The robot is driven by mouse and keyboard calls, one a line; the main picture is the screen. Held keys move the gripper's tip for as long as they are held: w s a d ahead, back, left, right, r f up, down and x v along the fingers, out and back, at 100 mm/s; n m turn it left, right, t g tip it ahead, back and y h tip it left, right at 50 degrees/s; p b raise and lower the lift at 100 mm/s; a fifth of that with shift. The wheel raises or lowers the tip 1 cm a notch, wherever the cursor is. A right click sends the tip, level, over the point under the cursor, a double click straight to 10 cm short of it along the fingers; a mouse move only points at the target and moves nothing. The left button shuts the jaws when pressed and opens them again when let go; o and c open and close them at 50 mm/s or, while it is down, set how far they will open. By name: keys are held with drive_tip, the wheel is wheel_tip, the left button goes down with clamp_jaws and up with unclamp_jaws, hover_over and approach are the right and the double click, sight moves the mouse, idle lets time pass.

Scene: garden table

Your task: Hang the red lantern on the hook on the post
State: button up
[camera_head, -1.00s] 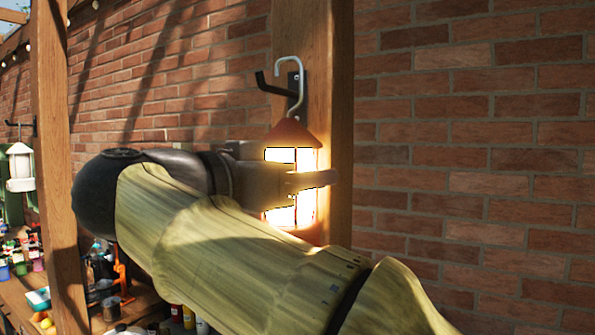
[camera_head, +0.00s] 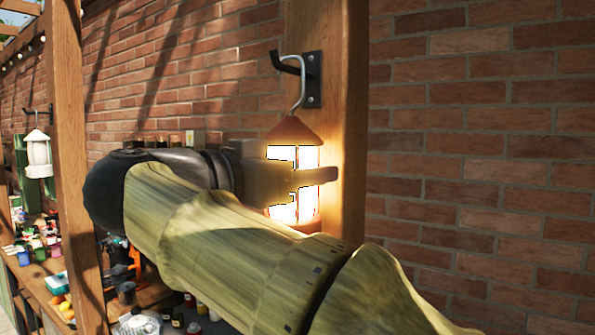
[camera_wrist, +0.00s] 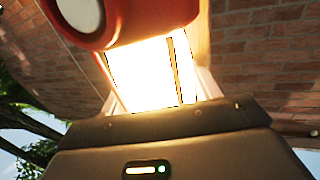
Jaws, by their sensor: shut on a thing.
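The red lantern (camera_head: 292,131) hangs upright and glows brightly in the head view. Its grey wire hook rises from the red cap and crosses the black hook (camera_head: 289,66) on the wooden post (camera_head: 345,110). I cannot tell whether the wire rests on the black hook or is only in line with it. My gripper (camera_head: 300,182) is shut around the lantern's lit body, one finger showing across its front. In the wrist view the lantern's red end (camera_wrist: 150,22) and blown-out panes fill the space between my fingers (camera_wrist: 155,95).
A brick wall (camera_head: 470,150) stands behind the post. To the left, a white lantern (camera_head: 38,152) hangs by a second post (camera_head: 68,130). Below it, a wooden bench (camera_head: 40,285) is crowded with jars and small bottles.

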drive_tip(key=o, duration=1.3)
drive_tip(key=shift+s, duration=0.1)
drive_tip(key=shift+o, duration=0.2)
drive_tip(key=shift+s+a+f, duration=0.1)
drive_tip(key=shift+s+a, duration=0.05)
drive_tip(key=shift+a, duration=0.3)
drive_tip(key=b+v, duration=0.4)
drive_tip(key=v, duration=1.2)
drive_tip(key=shift+s+a+b, duration=0.15)
drive_tip(key=shift+s+b, duration=0.1)
drive_tip(key=shift+b, duration=0.15)
drive_tip(key=shift+w, duration=0.1)
